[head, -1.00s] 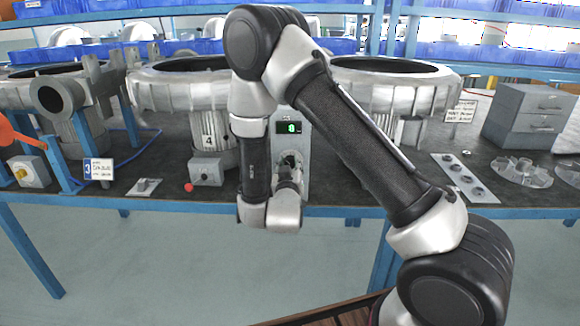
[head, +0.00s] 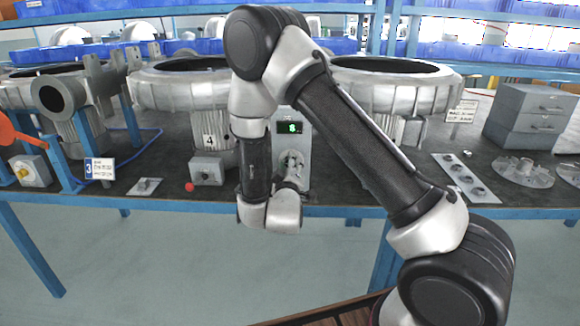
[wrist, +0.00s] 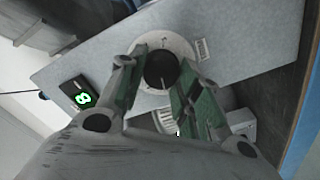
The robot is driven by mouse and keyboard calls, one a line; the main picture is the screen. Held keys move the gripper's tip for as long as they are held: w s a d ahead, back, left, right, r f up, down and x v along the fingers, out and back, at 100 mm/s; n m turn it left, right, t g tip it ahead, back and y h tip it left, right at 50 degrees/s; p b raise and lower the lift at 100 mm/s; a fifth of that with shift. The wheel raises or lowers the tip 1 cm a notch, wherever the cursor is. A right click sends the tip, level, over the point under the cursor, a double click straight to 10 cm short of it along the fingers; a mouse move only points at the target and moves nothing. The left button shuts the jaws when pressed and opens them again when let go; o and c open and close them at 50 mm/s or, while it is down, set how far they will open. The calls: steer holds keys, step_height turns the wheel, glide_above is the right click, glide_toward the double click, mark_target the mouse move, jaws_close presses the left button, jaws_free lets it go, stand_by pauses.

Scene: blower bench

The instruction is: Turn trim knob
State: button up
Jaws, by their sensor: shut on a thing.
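The trim knob (wrist: 161,69) is a round black knob with a thin pointer line, on a pale round dial (wrist: 180,46) on the grey panel (wrist: 245,50). In the wrist view my gripper (wrist: 162,78) has one finger on each side of the knob and is shut on it. In the head view my gripper (head: 292,160) is at the front of the grey control box (head: 305,160), and my arm hides much of it; the knob is hidden there. A green digit glows on the box's display (head: 290,127); it reads 8 in the wrist view (wrist: 82,98).
Large metal blower housings (head: 180,88) stand behind my arm. A small grey box with a red knob (head: 206,172) sits left of the gripper. The blue bench edge (head: 400,211) runs along the front.

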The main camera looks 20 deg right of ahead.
stand_by(0.4)
steer(key=o, duration=1)
steer(key=shift+o, duration=0.2)
steer(key=shift+s, duration=0.1)
steer(key=v, duration=1.2)
